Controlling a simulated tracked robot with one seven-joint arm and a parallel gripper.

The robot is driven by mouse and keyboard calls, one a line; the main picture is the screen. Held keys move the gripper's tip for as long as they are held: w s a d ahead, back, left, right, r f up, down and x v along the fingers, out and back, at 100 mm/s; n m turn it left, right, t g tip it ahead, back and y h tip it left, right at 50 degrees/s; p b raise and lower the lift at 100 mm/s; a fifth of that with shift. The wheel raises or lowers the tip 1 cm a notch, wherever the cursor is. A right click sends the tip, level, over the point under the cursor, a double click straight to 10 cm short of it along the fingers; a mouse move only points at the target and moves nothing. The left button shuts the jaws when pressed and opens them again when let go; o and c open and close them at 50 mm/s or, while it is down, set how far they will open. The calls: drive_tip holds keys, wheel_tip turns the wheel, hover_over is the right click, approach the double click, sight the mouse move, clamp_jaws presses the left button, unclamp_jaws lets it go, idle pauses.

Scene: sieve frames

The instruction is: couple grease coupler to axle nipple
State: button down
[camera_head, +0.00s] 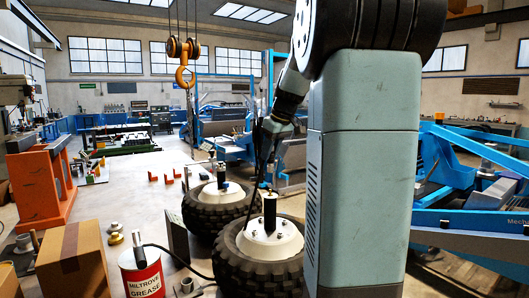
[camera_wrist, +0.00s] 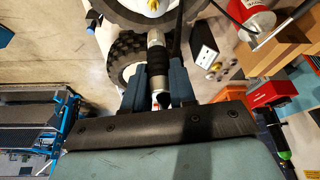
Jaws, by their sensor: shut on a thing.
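My gripper (camera_wrist: 158,92) is shut on the grease coupler (camera_wrist: 157,60), a dark ribbed cylinder with a metallic end, between its two blue-grey fingers. In the head view my gripper (camera_head: 268,128) is small and high above the near wheel, and a dark hose hangs down beside it. The near wheel's white hub (camera_head: 286,242) carries a dark upright stub (camera_head: 269,212). A yellow fitting (camera_wrist: 152,5) shows at the top edge of the wrist view, beyond the coupler and apart from it; I cannot tell for sure that it is the nipple.
A red and white grease drum (camera_head: 142,276) stands at the front left with a black hose leaving it. A cardboard box (camera_head: 72,262) is left of it. A second wheel (camera_head: 216,206) lies behind the near one. A crane hook (camera_head: 184,72) hangs at the back.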

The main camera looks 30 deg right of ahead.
sight(271, 167)
idle(0.3)
drive_tip(key=shift+w+f, duration=0.1)
drive_tip(key=shift+f, duration=2.4)
drive_tip(key=shift+f, duration=0.95)
drive_tip(key=c, duration=0.8)
unclamp_jaws()
drive_tip(key=shift+c, duration=0.2)
drive_tip(key=v, duration=1.3)
drive_tip(key=shift+r, duration=0.35)
drive_tip(key=shift+d, duration=0.15)
